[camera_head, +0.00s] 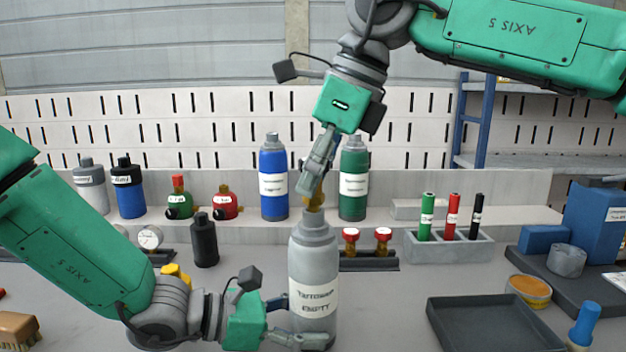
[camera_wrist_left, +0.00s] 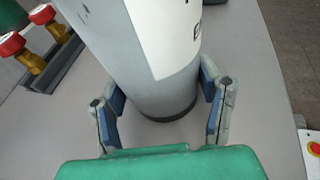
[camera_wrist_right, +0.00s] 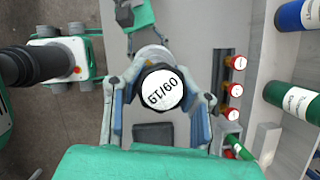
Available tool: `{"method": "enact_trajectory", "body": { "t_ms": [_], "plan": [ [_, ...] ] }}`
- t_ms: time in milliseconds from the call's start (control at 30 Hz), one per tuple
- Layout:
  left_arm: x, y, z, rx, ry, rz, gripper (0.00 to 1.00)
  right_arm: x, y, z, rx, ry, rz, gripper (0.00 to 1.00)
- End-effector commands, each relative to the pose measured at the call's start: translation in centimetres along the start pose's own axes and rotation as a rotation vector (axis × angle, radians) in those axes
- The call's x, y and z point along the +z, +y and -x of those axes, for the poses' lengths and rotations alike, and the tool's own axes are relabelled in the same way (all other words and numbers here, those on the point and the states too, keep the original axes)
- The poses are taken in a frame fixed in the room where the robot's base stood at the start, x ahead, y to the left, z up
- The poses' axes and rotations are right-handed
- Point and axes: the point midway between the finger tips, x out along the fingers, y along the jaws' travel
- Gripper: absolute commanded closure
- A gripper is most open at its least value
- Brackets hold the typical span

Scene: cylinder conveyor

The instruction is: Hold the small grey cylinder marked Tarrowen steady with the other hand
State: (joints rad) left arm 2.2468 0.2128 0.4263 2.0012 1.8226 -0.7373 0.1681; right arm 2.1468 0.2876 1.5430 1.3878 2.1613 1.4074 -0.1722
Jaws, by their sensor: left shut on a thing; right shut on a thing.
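The grey cylinder (camera_head: 314,262), with a white label reading Tarrowen and EMPTY, stands upright on the bench in the head view. My left gripper (camera_head: 293,322) is shut around its lower body; the left wrist view shows the cylinder (camera_wrist_left: 145,75) between both fingers. My right gripper (camera_head: 316,188) points down over the cylinder's neck, shut on a brass valve (camera_head: 313,203) there. In the right wrist view a round white tag (camera_wrist_right: 162,90) with a dark rim sits between the fingers, hiding the neck. Whether the valve is seated or only resting, I cannot tell.
An empty dark tray (camera_head: 490,326) lies right of the cylinder. A black bottle (camera_head: 204,242) stands to its left. Red-knobbed valves (camera_head: 351,240) sit on a rack close behind. Blue (camera_head: 273,180) and green (camera_head: 354,180) cylinders stand on the back ledge.

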Motion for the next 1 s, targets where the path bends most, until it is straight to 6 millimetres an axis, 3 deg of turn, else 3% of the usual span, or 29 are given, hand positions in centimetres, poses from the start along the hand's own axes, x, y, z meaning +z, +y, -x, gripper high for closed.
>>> {"method": "enact_trajectory", "body": {
  "t_ms": [1000],
  "plan": [
    [0.0,0.0,0.0,0.0,0.001,0.0,0.75,0.9,0.1,2.2,-0.001,0.0,0.0,1.0]
  ]
}}
